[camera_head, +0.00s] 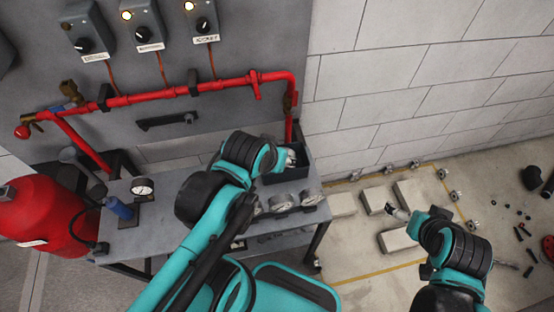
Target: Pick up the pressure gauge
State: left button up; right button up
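Several round white-faced pressure gauges lie at the front right of the grey table: one gauge (310,197) at the right, one gauge (282,202) beside it, and another partly hidden by my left arm. A separate gauge (142,187) stands at the table's left. My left gripper (291,157) is at the black open bin on the table's right end, behind the row of gauges and apart from them. Its fingers are small and mostly hidden by the wrist. My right gripper (392,210) is over the floor blocks, right of the table; its finger opening is unclear.
The table (165,230) carries the black bin (299,172) and a blue cylinder (120,208). A red pipe (180,92) runs along the grey panel behind. A red tank (40,215) stands at left. Pale blocks (377,199) and scattered small parts lie on the floor at right.

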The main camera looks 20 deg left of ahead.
aim_at(313, 196)
jog(key=k+j, duration=0.1)
jog(key=u, duration=1.25)
jog(key=j+u, duration=0.1)
jog(key=u, duration=0.9)
jog(key=l+z, duration=0.2)
jog(key=z, duration=1.8)
jog(key=k+j+u, duration=0.3)
jog(key=i, duration=0.1)
